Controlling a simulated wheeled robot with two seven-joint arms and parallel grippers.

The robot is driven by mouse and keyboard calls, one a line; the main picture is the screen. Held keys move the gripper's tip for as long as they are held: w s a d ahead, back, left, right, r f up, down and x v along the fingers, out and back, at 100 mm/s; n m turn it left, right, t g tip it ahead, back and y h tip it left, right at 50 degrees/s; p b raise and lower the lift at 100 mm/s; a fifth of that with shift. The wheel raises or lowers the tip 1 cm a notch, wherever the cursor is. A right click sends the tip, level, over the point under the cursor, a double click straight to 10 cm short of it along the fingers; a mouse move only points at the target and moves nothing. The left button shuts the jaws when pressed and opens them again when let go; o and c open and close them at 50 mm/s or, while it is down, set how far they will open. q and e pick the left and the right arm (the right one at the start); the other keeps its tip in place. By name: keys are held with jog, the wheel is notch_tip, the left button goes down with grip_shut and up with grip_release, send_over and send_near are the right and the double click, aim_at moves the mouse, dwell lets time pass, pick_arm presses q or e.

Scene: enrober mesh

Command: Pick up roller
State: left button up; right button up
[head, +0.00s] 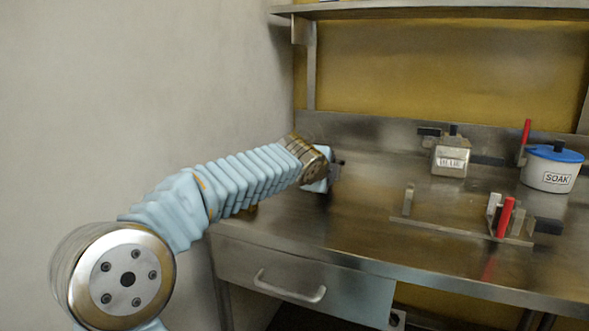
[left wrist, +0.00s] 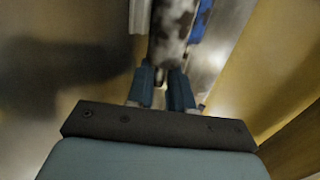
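My left arm reaches in from the left in the head view, and its gripper (head: 336,170) is at the back left of the steel worktop. In the left wrist view its two blue fingers (left wrist: 161,90) stand apart. A mottled dark-and-white, roughly cylindrical piece (left wrist: 174,30), possibly the roller, lies straight beyond the fingertips. Its near end comes up to the gap between them; I cannot tell whether the fingers touch it. In the head view the arm and gripper hide that spot. My right gripper is not in view.
On the steel worktop (head: 350,235) stand a labelled metal box (head: 451,157), a white SOAK pot (head: 547,175) with a blue lid, and a low bracketed rack (head: 445,229) with a red handle (head: 505,217). A wall is at left, a shelf (head: 430,12) above. The front left worktop is clear.

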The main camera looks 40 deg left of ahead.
pick_arm(q)
jog(key=shift+w, duration=0.2)
grip_shut()
jog(key=shift+r, duration=0.1)
jog(key=shift+r, duration=0.25)
notch_tip(320, 180, up, 3)
jog(key=shift+d+r+p, duration=0.1)
jog(key=shift+p, duration=0.3)
jog(key=s+d+r, duration=0.7)
jog(key=d+r, duration=0.2)
jog(key=d, duration=0.2)
jog(key=shift+s+d, duration=0.2)
jog(key=shift+d, duration=0.15)
